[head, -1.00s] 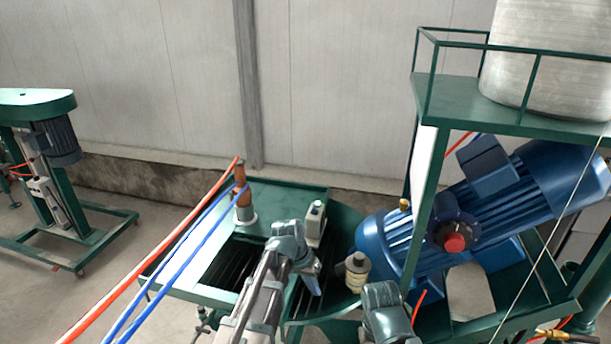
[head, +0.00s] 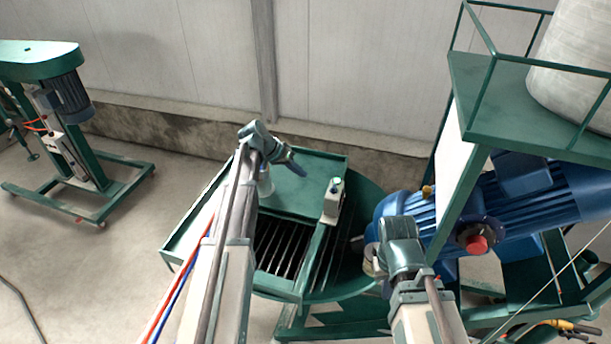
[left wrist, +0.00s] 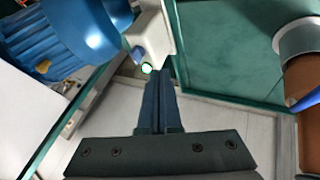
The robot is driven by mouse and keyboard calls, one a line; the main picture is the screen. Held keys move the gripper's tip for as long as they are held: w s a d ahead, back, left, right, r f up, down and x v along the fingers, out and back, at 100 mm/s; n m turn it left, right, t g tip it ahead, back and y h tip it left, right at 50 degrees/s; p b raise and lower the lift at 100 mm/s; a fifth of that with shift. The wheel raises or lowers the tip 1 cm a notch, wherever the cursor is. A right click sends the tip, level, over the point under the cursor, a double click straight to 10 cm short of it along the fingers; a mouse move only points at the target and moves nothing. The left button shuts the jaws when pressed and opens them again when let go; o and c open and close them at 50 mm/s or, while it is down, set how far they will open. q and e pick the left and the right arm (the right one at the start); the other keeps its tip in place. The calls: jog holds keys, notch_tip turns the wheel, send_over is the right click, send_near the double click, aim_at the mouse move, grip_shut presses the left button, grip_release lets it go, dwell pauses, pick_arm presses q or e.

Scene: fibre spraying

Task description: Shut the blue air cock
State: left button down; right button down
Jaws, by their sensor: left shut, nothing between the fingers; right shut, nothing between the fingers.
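My left gripper (head: 293,163) is shut and empty above the back of the green table. In the left wrist view its fingers (left wrist: 157,105) are together. Blue hose (head: 178,298) runs beside my left arm at the lower left. In the left wrist view a piece of blue hose (left wrist: 306,101) meets a brown upright post (left wrist: 303,85), to the right of and apart from my fingers. No cock can be made out clearly; my left arm hides most of the post in the head view. My right wrist shows over the blue motor's near end; its fingers are hidden.
The green table (head: 300,205) has a slatted opening (head: 285,250). A white box (head: 332,205) with a knob stands on it. A blue motor (head: 510,205) with a red cap (head: 476,244) and a green frame (head: 455,185) are at the right. Orange hose (head: 190,280) runs beside the blue.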

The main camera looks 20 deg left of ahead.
aim_at(334, 188)
pick_arm(q)
jog(key=w+d+f+b, duration=0.1)
jog(key=d+f, duration=0.1)
jog(key=w+d+f+b, duration=0.1)
jog(key=d+f+b, duration=0.1)
jog(key=w+d+f+b, duration=0.1)
jog(key=d+f+b, duration=0.1)
jog(key=shift+d+f, duration=0.2)
jog(key=shift+d, duration=0.7)
